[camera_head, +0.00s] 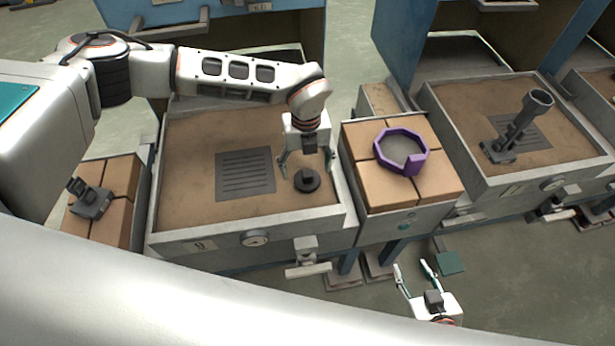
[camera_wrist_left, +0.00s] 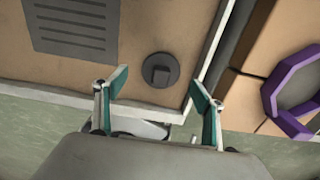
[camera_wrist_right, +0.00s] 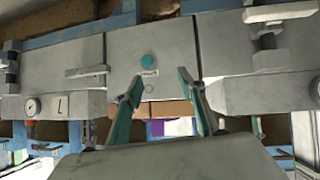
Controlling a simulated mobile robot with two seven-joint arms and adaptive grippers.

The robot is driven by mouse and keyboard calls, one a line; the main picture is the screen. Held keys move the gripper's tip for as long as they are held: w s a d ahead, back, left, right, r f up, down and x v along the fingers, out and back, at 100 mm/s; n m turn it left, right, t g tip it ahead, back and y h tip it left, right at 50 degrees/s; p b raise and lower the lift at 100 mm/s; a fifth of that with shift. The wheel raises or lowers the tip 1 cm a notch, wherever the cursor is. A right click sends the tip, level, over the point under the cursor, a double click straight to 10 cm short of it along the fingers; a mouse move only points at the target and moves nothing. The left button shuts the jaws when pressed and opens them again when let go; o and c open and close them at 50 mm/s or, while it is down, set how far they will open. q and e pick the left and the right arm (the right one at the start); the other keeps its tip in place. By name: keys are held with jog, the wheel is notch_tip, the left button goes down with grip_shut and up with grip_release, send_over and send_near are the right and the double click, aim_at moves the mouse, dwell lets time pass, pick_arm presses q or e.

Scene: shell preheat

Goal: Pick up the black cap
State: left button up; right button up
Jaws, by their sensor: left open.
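The black cap (camera_head: 307,180) is a dark round disc with a raised square knob. It lies near the front right corner of the brown bed in the left tray (camera_head: 250,226). My left gripper (camera_head: 307,166) is open above the cap. In the left wrist view the cap (camera_wrist_left: 160,70) shows ahead of and between the open fingers of the left gripper (camera_wrist_left: 158,92), and nothing is held. My right gripper (camera_head: 415,270) is open and empty, low in front of the furnaces. The right gripper (camera_wrist_right: 163,88) faces the grey front panels in the right wrist view.
A dark slotted grate (camera_head: 245,174) lies left of the cap. A purple ring (camera_head: 402,150) rests on the brick-topped stand (camera_head: 362,192) to the right. A dark fixture with a cylinder (camera_head: 518,128) stands on the right tray. The tray's raised rim is close to the cap.

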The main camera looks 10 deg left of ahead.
aim_at(307, 173)
pick_arm(q)
notch_tip(307, 173, down, 4)
jog(key=shift+d+f, duration=0.1)
jog(key=c, duration=1.2)
pick_arm(e)
jog(key=shift+w+r, duration=0.5)
jog(key=shift+r, duration=0.1)
